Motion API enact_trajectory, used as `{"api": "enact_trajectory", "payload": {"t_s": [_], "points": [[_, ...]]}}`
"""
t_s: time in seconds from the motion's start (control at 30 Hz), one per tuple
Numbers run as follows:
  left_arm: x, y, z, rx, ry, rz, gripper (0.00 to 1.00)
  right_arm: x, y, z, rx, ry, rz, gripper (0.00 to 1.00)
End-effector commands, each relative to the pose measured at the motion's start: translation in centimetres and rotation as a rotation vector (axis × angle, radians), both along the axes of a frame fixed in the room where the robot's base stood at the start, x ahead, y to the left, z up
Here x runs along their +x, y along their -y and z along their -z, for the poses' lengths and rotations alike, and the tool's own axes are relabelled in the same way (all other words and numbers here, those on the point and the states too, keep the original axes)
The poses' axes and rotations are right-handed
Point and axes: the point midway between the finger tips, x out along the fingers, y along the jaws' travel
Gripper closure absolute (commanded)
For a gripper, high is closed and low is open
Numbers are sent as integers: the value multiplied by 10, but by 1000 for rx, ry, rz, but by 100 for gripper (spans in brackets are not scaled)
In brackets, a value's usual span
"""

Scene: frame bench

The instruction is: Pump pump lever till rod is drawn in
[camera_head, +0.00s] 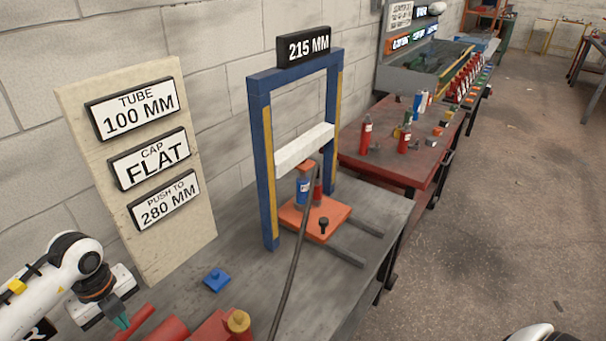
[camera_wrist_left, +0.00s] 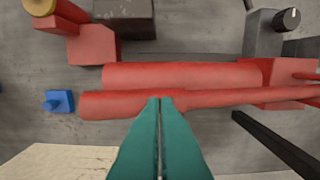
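The pump lever (camera_wrist_left: 225,98) is a long thin red bar lying along the thick red pump body (camera_wrist_left: 180,75) in the left wrist view. In the head view the lever (camera_head: 135,322) shows at the bottom left, beside the pump body (camera_head: 168,331). My left gripper (camera_wrist_left: 160,101) has its teal fingers together; the tips overlap the lever's near edge, and I cannot tell whether they touch it. A blue cylinder (camera_head: 303,191) stands on an orange plate (camera_head: 318,232) under the white crossbar (camera_head: 305,147). I cannot make out its rod clearly. My right gripper is out of view.
The blue frame (camera_head: 263,160) carries a "215 MM" sign (camera_head: 309,46). A board (camera_head: 178,245) reads tube 100 mm, cap flat, push to 280 mm. A black hose (camera_head: 291,262) crosses the bench. A small blue block (camera_head: 216,280) lies near the board.

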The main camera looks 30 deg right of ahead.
Motion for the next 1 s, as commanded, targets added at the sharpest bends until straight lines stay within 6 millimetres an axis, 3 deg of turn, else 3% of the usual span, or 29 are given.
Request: {"api": "enact_trajectory", "payload": {"t_s": [0.03, 0.37, 0.57, 1.0], "points": [[-1, -1, 12, 3, -3, -1, 100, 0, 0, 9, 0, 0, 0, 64], [-1, -1, 49, 4, -4, -1, 100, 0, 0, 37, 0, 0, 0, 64], [0, -2, 32, 4, -3, -2, 100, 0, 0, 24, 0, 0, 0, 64], [0, -1, -30, 2, 0, -1, 100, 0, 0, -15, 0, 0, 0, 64]]}}
